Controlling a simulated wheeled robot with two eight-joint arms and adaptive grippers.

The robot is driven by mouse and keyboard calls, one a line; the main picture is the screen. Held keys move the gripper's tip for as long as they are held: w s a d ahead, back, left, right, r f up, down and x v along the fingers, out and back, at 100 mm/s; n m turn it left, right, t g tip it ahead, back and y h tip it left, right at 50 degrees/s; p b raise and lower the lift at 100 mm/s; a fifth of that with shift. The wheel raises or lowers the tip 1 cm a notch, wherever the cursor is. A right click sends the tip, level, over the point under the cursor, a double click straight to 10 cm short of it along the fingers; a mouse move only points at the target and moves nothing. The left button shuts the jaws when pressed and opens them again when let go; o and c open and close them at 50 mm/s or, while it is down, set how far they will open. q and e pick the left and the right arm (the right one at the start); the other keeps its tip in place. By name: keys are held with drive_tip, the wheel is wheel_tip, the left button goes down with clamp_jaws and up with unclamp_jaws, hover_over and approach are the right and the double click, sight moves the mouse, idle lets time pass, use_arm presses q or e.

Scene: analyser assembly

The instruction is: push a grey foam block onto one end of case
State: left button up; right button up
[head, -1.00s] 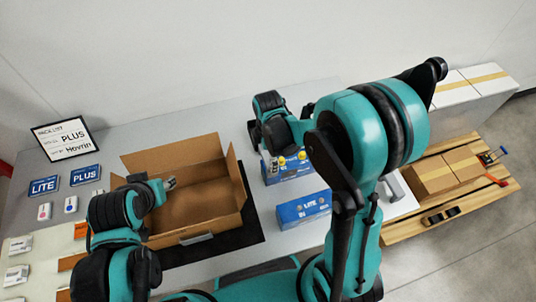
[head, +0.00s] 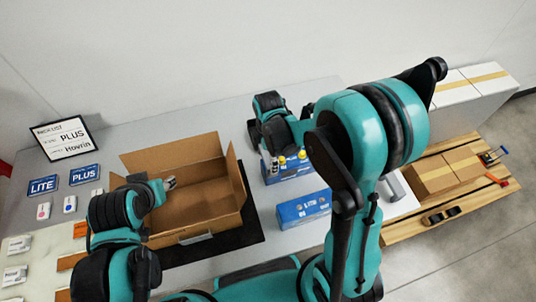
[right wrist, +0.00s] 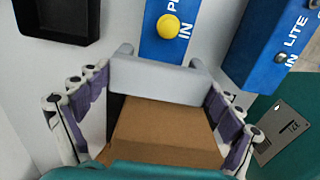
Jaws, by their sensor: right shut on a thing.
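My right gripper (right wrist: 158,90) shows large in the right wrist view, its purple pads at both ends of a grey foam block (right wrist: 157,80). It is shut on this block. A plain brown surface (right wrist: 165,130) lies just below the block in that view; I cannot tell whether it is the case or whether they touch. My left gripper (head: 170,183) is over the open carton, too small to judge. I cannot identify the case for certain.
The open cardboard carton (head: 183,235) stands on a black mat (head: 252,222). Blue PLUS (head: 290,170) and LITE (head: 303,209) boxes stand right of it. A black tray (right wrist: 58,25) is upper left in the wrist view. A pallet (head: 455,200) lies beyond the table's right edge.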

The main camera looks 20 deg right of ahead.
drive_tip(key=shift+f+b, duration=2.3)
drive_tip(key=shift+f, duration=0.25)
idle(1.6)
drive_tip(key=o, duration=0.6)
drive_tip(key=shift+o, duration=0.2)
drive_tip(key=shift+r, duration=0.2)
drive_tip(key=shift+r+p, duration=2.55)
drive_tip(key=shift+r, duration=0.8)
